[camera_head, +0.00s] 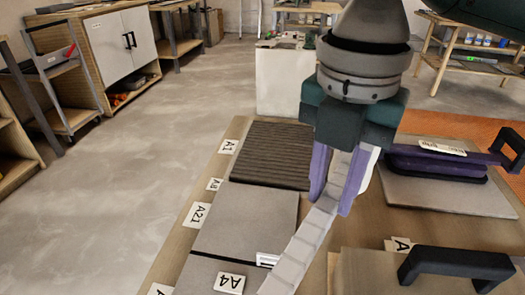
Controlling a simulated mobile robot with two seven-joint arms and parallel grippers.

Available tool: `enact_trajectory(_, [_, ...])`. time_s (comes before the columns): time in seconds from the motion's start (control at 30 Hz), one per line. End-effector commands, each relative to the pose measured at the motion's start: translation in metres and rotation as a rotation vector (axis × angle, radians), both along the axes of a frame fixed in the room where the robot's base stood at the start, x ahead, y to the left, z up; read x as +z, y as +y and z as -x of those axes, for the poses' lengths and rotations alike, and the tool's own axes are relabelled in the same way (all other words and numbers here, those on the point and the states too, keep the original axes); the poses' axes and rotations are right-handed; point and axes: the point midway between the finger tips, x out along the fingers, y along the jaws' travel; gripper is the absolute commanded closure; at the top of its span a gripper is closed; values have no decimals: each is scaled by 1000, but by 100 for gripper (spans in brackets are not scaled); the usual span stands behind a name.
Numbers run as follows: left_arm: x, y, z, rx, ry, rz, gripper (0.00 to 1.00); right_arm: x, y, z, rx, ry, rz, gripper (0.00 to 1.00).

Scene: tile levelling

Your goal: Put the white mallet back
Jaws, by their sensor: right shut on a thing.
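My right gripper (333,190), with purple fingers, points down over the work table (165,262) and is shut on a white thing, probably the mallet. A bit of white (366,170) shows beside the right finger. A pale, segmented strip (305,245) runs from between the fingers down to the lower left, across the edge of the grey tiles. I cannot tell whether this strip is part of the mallet. The fingers hide much of what is held. My left gripper is not in view.
Grey tiles (245,217) and a ribbed dark slab (273,155) lie left of the gripper, with label cards (197,216). A purple tool with a black handle (435,165) sits on a tile at right. Another black handle (455,264) stands in front. The floor at left is clear.

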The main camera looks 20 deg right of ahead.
Motion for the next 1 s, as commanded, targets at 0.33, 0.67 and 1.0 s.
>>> enact_trajectory(0.33, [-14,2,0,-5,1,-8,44,-46,0,-1,0,-3,-1,100])
enact_trajectory(0.67, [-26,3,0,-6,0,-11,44,-87,0,0,1,-1,0,100])
enact_trajectory(1.0, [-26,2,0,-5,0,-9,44,-89,0,0,1,-1,-1,69])
